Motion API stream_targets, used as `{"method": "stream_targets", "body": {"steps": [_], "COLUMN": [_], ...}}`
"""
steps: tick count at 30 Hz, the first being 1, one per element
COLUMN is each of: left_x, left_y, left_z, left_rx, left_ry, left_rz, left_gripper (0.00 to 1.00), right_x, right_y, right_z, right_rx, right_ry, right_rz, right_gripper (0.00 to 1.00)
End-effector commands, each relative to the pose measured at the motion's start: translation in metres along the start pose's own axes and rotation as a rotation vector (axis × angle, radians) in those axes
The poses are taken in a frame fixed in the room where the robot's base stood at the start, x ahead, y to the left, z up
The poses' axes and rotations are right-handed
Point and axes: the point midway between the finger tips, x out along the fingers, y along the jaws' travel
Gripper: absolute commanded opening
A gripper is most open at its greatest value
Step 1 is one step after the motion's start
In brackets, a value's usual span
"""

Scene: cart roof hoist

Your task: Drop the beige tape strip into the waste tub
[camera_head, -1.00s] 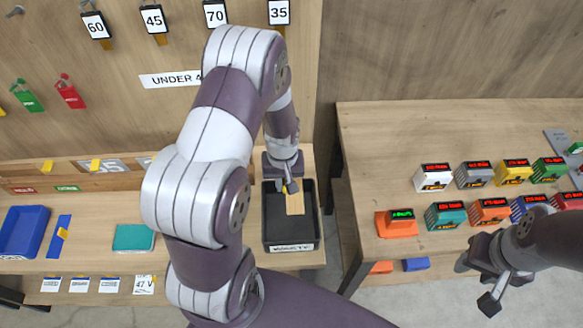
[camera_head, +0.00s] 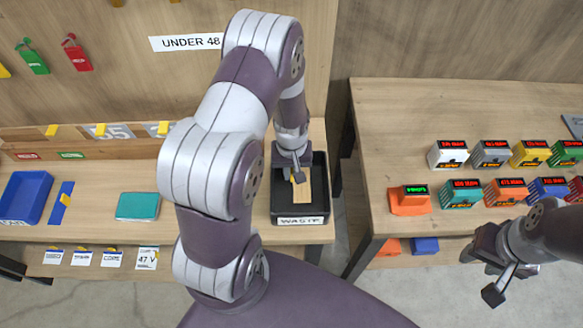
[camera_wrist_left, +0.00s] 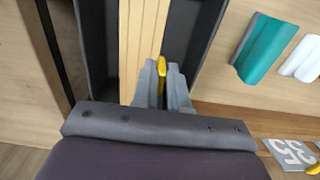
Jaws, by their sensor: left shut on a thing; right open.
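The beige tape strip (camera_head: 303,194) is a long flat piece with a small yellow tab (camera_wrist_left: 161,66). My left gripper (camera_head: 297,176) is shut on this tab. In the left wrist view the two fingers (camera_wrist_left: 165,88) close on both sides of the tab, and the strip (camera_wrist_left: 138,40) runs along beside them. Strip and fingers are over the black waste tub (camera_head: 322,186), labelled WASTE on its front. I cannot tell whether the strip touches the tub's floor. My right gripper (camera_head: 481,275) is open and empty, in front of the right table.
The right table (camera_head: 400,115) holds several coloured display blocks (camera_head: 490,153) and an orange one (camera_head: 410,200). On the left bench lie a teal block (camera_head: 138,206), a blue tray (camera_head: 25,197) and a blue strip (camera_head: 61,203) with a yellow tab.

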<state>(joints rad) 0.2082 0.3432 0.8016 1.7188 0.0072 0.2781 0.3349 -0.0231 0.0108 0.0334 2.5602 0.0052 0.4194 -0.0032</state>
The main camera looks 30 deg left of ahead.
Motion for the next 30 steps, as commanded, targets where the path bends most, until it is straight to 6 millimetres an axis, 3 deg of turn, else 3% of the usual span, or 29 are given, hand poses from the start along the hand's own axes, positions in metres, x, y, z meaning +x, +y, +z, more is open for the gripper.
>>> {"method": "stream_targets", "body": {"steps": [5, 6, 9, 15, 18, 30], "left_x": [-0.0006, -0.0007, -0.0007, -0.0007, -0.0007, -0.009], "left_y": [0.0, 0.0, 0.0, 0.0, 0.0, 0.0001], "left_z": [-0.0001, -0.0001, -0.0001, -0.0001, -0.0001, -0.0002], "left_rx": [0.0, 0.0, 0.0, 0.0, 0.0, 0.0], "left_ry": [0.0, 0.0, 0.0, 0.0, 0.0, 0.001], "left_rz": [0.0, 0.0, 0.0, 0.0, 0.0, 0.0], "left_gripper": [0.0, 0.16, 0.43, 0.43, 0.68, 0.68], "right_x": [-0.0007, -0.0008, -0.0008, -0.0007, -0.0007, -0.0082], "right_y": [0.0, 0.0, 0.0, 0.0, 0.0, 0.0], "right_z": [-0.0003, -0.0003, -0.0002, -0.0002, -0.0002, -0.0011], "right_rx": [0.0, 0.0, 0.0, 0.0, 0.0, 0.0], "right_ry": [0.001, 0.0, 0.0, 0.0, 0.0, 0.0], "right_rz": [0.0, 0.0, 0.0, 0.0, 0.0, 0.0], "right_gripper": [0.43, 0.43, 0.43, 0.43, 0.43, 0.43]}}
